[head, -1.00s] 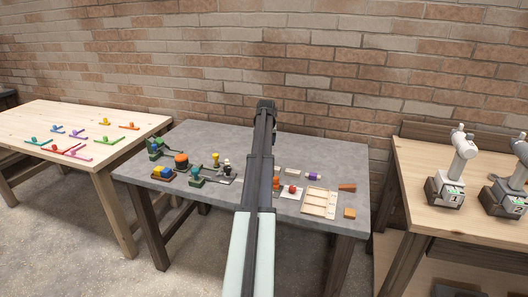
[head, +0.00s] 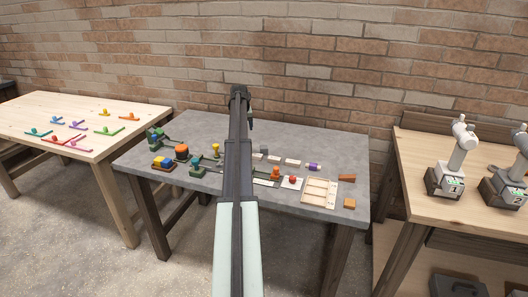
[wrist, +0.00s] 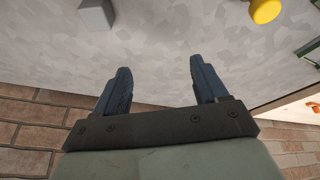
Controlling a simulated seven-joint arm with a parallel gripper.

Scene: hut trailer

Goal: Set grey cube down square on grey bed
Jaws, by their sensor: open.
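The grey cube (head: 264,150) is on the grey table just right of my arm in the head view. In the wrist view the grey cube (wrist: 97,15) shows at the top left, cut by the edge, beyond the fingertips. My gripper (wrist: 160,66) is open and empty, with bare grey tabletop between and beyond its fingers. In the head view the far end of my arm is over the back of the table, apart from the cube, and the fingers are mostly hidden. I cannot single out the grey bed; my arm covers part of the table.
Small pale pads (head: 292,162) and a purple piece (head: 314,167) lie right of the cube. A wooden compartment tray (head: 318,192) is nearer the front. A yellow knob (head: 216,147) and green fixtures stand left of my arm. The brick wall (head: 330,70) is close behind; the table's back is clear.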

